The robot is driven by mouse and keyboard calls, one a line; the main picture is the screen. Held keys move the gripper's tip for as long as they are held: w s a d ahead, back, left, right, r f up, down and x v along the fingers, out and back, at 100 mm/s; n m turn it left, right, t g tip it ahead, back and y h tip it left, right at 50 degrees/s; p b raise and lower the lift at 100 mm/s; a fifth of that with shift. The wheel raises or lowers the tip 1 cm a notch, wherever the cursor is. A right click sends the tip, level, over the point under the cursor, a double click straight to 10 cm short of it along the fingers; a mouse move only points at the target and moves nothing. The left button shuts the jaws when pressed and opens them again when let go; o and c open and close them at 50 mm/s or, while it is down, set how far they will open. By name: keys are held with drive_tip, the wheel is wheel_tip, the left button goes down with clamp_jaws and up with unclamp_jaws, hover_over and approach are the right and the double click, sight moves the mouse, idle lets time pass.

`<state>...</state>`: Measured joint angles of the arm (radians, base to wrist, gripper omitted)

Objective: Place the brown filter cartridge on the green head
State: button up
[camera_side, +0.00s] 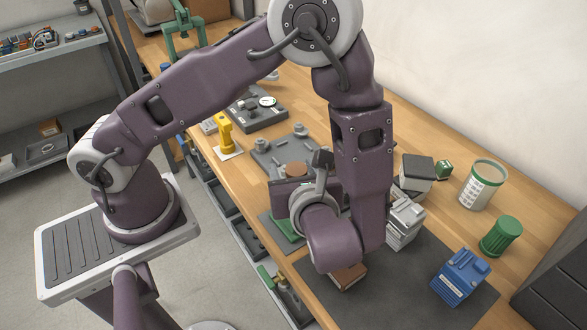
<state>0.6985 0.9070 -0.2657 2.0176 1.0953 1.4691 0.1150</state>
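A round brown top (294,169), probably the brown filter cartridge, shows just above and behind my gripper (290,192). The rest of it is hidden. My gripper is low over the bench, and its fingers are hidden behind its own body and wrist, so I cannot tell whether it is open, shut or holding the brown piece. A flat green part (286,226) shows just below my gripper on a dark mat. It may belong to the green head, but most of it is covered.
A brown block (347,278) lies under my wrist. A yellow part (225,133) stands left.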

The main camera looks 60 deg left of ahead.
drive_tip(key=shift+r, duration=0.1)
drive_tip(key=shift+s+d+r, duration=0.1)
drive_tip(key=shift+d+r, duration=0.1)
drive_tip(key=shift+d, duration=0.1)
drive_tip(key=v, duration=1.1)
drive_tip(key=s+a+r+n+h, duration=0.4)
drive_tip(key=a+r+n+h, duration=0.1)
drive_tip(key=n, duration=0.6)
drive_tip(key=s+a+r+n+h, duration=0.4)
drive_tip(key=a+r+n+h, duration=0.2)
drive_tip(key=n, duration=0.5)
drive_tip(key=shift+a+r+h, duration=0.3)
drive_tip(key=shift+r+h, duration=0.4)
drive_tip(key=shift+r, duration=0.05)
